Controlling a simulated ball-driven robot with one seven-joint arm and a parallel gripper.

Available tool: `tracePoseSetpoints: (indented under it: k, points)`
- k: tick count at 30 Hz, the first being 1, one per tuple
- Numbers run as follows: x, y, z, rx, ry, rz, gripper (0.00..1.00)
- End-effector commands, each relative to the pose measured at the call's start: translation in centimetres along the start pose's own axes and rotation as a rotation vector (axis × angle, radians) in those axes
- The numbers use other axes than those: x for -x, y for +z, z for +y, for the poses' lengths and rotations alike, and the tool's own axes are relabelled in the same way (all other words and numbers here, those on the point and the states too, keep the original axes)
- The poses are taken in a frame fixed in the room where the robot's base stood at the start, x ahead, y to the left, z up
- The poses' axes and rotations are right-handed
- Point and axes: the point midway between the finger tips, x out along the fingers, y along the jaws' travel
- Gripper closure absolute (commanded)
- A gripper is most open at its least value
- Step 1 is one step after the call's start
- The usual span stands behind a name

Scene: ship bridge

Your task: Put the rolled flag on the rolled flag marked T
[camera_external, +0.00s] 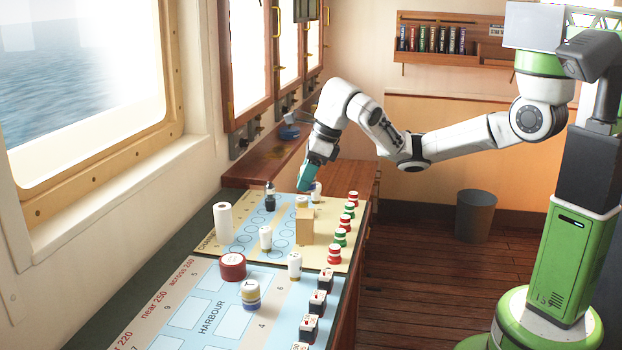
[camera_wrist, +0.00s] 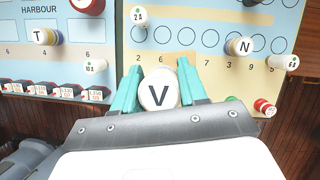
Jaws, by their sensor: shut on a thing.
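My gripper (camera_wrist: 159,86) is shut on a round, white-topped rolled flag marked V (camera_wrist: 158,92), between its two teal fingers. In the external view my gripper (camera_external: 304,186) points down over the far part of the second chart board; the held flag is not clear there. The rolled flag marked T (camera_wrist: 42,36) stands upright on the HARBOUR board, left of my gripper in the wrist view. In the external view the flag marked T (camera_external: 250,295) has yellow and blue bands, and nothing lies on it. Another roll marked N (camera_wrist: 238,46) stands right of my gripper.
A red disc (camera_external: 232,267) stands beside the T flag. A tan block (camera_external: 305,228), a white roll (camera_external: 223,222) and a dark bottle-like piece (camera_external: 270,197) stand on the far board. Red, white and green pieces (camera_external: 340,237) line its right edge. Black-and-white blocks (camera_external: 318,303) line the HARBOUR board's edge.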

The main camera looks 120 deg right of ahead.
Motion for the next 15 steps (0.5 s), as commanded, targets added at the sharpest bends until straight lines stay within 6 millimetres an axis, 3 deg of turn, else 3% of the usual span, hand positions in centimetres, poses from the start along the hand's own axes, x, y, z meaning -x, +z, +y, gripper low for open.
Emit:
tracePoseSetpoints:
  k: [1, 6, 12, 15]
  points:
    - [0.8, 0.6, 2.8, 0.041, 0.020, 0.001, 0.87]
    - [2.1, 1.3, 10.4, 0.150, 0.066, 0.001, 0.87]
    - [3.4, 0.9, 17.1, 0.248, 0.106, 0.005, 0.87]
    - [3.9, 0.6, 19.1, 0.276, 0.117, 0.005, 0.87]
